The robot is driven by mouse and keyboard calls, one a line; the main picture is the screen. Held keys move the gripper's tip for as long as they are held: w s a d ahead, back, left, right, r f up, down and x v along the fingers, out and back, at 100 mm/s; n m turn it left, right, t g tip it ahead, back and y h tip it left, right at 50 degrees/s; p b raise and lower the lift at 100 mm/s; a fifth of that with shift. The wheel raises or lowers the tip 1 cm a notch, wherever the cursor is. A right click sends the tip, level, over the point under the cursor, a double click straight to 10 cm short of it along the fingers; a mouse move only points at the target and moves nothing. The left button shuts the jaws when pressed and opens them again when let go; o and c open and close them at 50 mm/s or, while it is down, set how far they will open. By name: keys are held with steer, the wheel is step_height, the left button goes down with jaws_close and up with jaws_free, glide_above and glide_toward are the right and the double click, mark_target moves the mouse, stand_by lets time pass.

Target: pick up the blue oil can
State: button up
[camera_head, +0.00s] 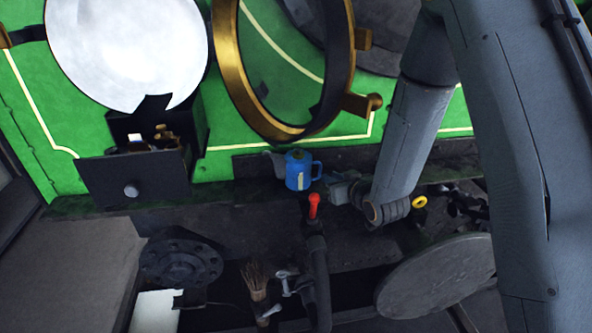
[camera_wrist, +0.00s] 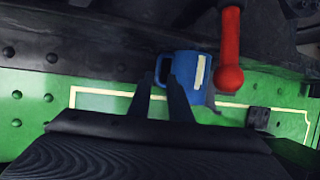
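The blue oil can (camera_head: 298,172) stands upright on the dark ledge in front of the green panel, its handle on the right and a pale label on its side. In the wrist view the can (camera_wrist: 201,68) is beyond the fingertips, with its handle on the left. My gripper (camera_wrist: 164,78) is open, its two dark fingers apart with nothing seen held. Its right finger overlaps the can's body in the picture, and the handle shows near the gap. I cannot tell whether they touch. In the head view my gripper (camera_head: 343,191) is just right of the can.
A red-handled lever (camera_head: 313,207) rises close in front of the can; its red grip (camera_wrist: 230,50) is beside the can in the wrist view. A brass ring door (camera_head: 235,75) hangs above. An open drawer (camera_head: 120,180) juts out at left. A brush (camera_head: 256,280) lies below.

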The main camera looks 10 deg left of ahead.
mark_target(320, 171)
steer(key=shift+p+x, duration=1.55)
steer(key=shift+x, duration=1.85)
steer(key=shift+w+d, duration=0.1)
steer(key=shift+r, duration=0.1)
jaws_close()
